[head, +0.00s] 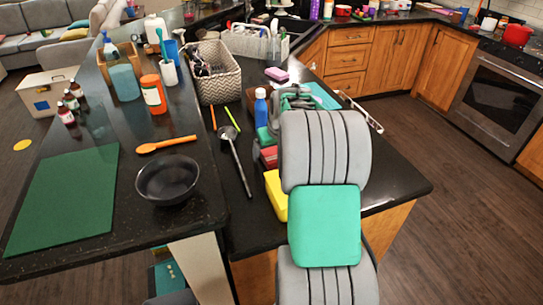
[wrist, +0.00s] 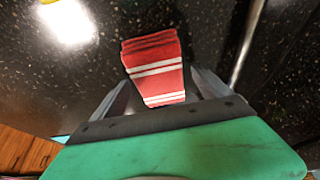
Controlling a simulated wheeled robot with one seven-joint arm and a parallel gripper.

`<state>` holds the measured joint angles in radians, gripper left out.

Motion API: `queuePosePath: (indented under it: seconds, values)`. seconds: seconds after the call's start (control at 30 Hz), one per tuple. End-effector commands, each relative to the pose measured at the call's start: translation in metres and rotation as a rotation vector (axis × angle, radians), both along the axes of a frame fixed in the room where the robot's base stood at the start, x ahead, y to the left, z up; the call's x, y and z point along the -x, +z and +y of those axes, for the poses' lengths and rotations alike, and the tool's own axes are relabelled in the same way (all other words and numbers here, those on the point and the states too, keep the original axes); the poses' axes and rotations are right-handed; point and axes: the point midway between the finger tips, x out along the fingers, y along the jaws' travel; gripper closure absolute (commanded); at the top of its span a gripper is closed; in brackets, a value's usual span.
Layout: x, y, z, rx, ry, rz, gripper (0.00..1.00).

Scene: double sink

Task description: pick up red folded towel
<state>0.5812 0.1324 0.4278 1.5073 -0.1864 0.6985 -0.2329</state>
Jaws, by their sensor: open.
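The red folded towel (wrist: 155,66) with white stripes lies on the black counter in the wrist view, between the two fingers of my gripper (wrist: 162,88). The fingers are apart, one on each side of it, and I cannot tell whether they touch it. In the head view a small part of the red towel (head: 269,157) shows at the left of my arm. My arm hides the rest of it and most of my gripper there.
A yellow object (head: 275,195) and a blue bottle (head: 261,107) stand close to my arm. A black ladle (head: 237,160) lies left of the towel. A black bowl (head: 168,180) and green mat (head: 65,200) are on the left counter.

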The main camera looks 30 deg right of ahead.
Motion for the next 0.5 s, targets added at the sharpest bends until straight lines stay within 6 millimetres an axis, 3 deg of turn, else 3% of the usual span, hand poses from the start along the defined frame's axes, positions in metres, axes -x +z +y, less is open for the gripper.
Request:
queuePosePath:
  seconds: [0.37, 0.5]
  values:
    - [-0.0001, -0.0019, 0.0001, 0.0, 0.0, 0.0, 0.13]
    - [-0.0001, -0.0019, 0.0001, 0.0, 0.0, 0.0, 0.23]
